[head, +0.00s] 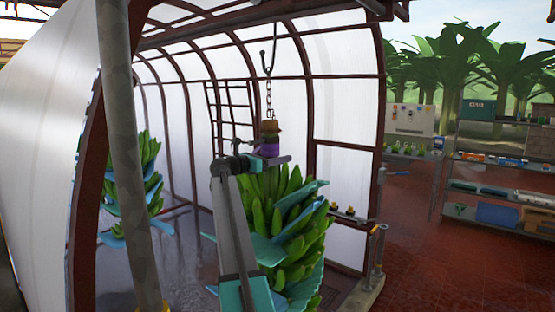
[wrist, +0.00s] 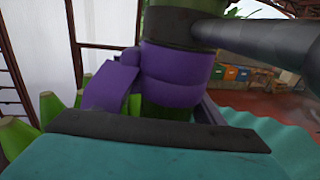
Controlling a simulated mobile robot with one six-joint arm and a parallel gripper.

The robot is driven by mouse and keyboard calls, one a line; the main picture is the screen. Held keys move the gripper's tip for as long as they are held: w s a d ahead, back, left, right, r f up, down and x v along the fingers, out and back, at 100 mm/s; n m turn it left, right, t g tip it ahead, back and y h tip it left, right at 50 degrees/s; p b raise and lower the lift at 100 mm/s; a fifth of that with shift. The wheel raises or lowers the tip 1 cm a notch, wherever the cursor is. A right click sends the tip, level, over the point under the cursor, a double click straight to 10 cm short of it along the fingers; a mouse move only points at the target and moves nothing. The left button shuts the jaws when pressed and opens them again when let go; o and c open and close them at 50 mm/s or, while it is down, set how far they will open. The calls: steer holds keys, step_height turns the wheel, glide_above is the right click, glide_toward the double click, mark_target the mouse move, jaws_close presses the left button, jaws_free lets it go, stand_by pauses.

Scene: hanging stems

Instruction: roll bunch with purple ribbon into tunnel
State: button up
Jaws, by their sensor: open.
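The bunch with purple ribbon (head: 290,225) hangs upright on a chain and hook (head: 268,75) inside the tunnel's ribbed frame (head: 375,120). Green bananas have blue sheets between them. The purple ribbon (head: 268,148) is wrapped around the stem above the fruit; it also fills the middle of the wrist view (wrist: 175,75), with a loose tail at left. My gripper (head: 266,161) is open at the ribbon's height, close against the stem. In the wrist view its black-edged teal finger (wrist: 160,150) lies in front of the stem; whether it touches is unclear.
A second bunch (head: 145,185) with blue sheets hangs deeper left in the tunnel. A grey post (head: 128,150) stands at the front left. Shelves with bins (head: 495,170) stand at right on red floor. A dark bar (wrist: 265,42) crosses the upper right of the wrist view.

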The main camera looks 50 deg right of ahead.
steer(key=b+v, duration=0.4)
steer(key=v, duration=0.9)
steer(key=shift+a, duration=0.2)
stand_by(0.3)
